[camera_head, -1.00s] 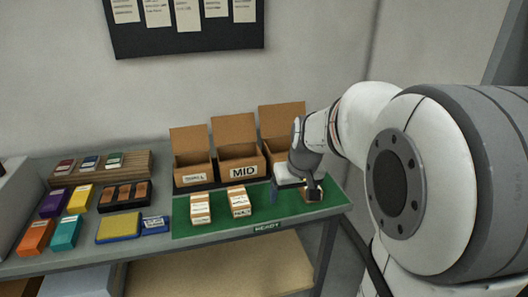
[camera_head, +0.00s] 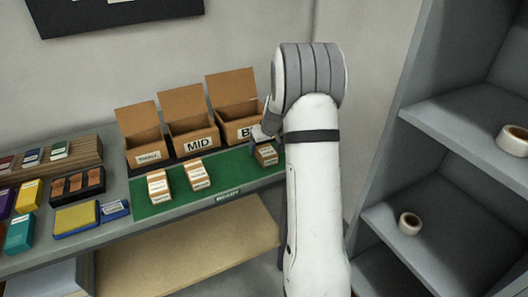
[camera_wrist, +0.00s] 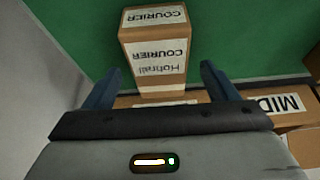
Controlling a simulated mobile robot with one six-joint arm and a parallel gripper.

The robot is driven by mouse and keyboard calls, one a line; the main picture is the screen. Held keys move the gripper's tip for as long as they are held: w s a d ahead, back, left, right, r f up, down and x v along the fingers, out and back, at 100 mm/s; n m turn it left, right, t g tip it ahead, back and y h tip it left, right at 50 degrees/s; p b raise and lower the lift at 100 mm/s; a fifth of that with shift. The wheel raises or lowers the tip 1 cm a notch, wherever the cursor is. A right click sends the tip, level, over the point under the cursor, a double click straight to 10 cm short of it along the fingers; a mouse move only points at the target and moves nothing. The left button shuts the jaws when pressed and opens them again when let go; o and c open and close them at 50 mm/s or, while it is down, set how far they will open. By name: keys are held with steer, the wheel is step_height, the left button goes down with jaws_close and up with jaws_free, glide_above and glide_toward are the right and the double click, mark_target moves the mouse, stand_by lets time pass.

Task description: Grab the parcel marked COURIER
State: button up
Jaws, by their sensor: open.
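The parcel (camera_head: 267,155) is a small brown box with a white label, standing at the right end of the green mat (camera_head: 232,173). In the wrist view, the parcel (camera_wrist: 155,50) reads COURIER on its top and side, with a handwritten-style line below. My gripper (camera_wrist: 160,68) is open, with blue fingers on either side of the parcel's lower part in that view, and nothing is held. In the head view my gripper (camera_head: 263,134) is small, just above and behind the parcel, partly hidden by my arm.
Two similar parcels (camera_head: 158,187) (camera_head: 197,175) stand further left on the mat. Open cartons, one marked MID (camera_head: 195,140), stand behind it. Coloured boxes and a tray fill the left of the table. A grey shelf (camera_head: 420,185) with tape rolls stands at right.

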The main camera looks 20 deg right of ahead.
mark_target(265, 148)
steer(key=x, duration=0.2)
steer(key=shift+w+f, duration=0.2)
steer(key=shift+f, duration=0.05)
steer(key=shift+f+b, duration=0.25)
steer(key=shift+b, duration=0.15)
stand_by(0.4)
steer(key=shift+c, duration=0.2)
steer(key=c, duration=1.1)
steer(key=shift+c, duration=0.2)
